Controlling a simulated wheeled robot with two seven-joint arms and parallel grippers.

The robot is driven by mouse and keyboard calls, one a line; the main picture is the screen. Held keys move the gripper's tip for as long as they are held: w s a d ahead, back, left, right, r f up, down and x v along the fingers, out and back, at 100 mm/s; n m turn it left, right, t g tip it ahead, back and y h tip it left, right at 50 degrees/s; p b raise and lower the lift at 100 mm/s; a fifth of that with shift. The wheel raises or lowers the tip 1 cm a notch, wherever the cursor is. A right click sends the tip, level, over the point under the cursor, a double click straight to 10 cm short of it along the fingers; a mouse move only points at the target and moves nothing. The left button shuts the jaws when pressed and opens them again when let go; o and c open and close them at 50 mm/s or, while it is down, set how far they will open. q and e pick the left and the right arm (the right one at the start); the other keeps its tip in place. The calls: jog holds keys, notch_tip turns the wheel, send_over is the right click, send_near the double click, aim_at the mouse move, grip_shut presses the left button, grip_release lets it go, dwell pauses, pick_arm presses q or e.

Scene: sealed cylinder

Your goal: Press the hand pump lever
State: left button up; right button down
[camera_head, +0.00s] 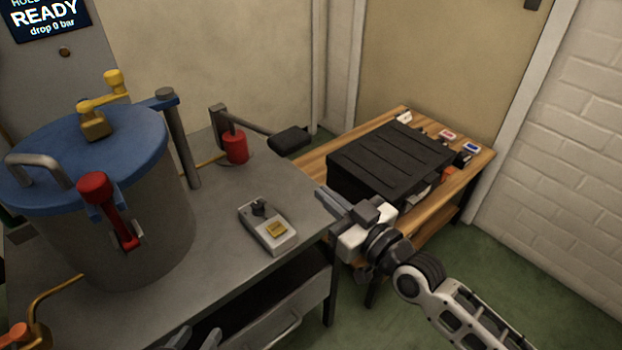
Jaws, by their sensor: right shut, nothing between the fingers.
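The hand pump has a red cylinder (236,149) on the grey bench, beside a grey upright post. Its lever (249,126) runs right from the post and ends in a black pad (289,139) near the bench's back right edge. The lever slopes slightly down toward the pad. My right gripper (327,197) is shut and empty, in front of and to the right of the pad, apart from it. My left gripper (195,338) shows only in part at the bottom edge, low by the bench front; its opening is unclear.
A grey cylinder vessel (140,235) with a blue lid (85,150), red clamp handle (107,205) and yellow valve handle (113,82) fills the left. A small grey box (268,228) lies on the bench. A black case (390,160) sits on a wooden table (310,186). A screen reads READY.

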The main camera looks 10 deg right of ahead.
pick_arm(q)
jog(key=shift+r, duration=0.1)
pick_arm(e)
jog(key=shift+v, duration=2.15)
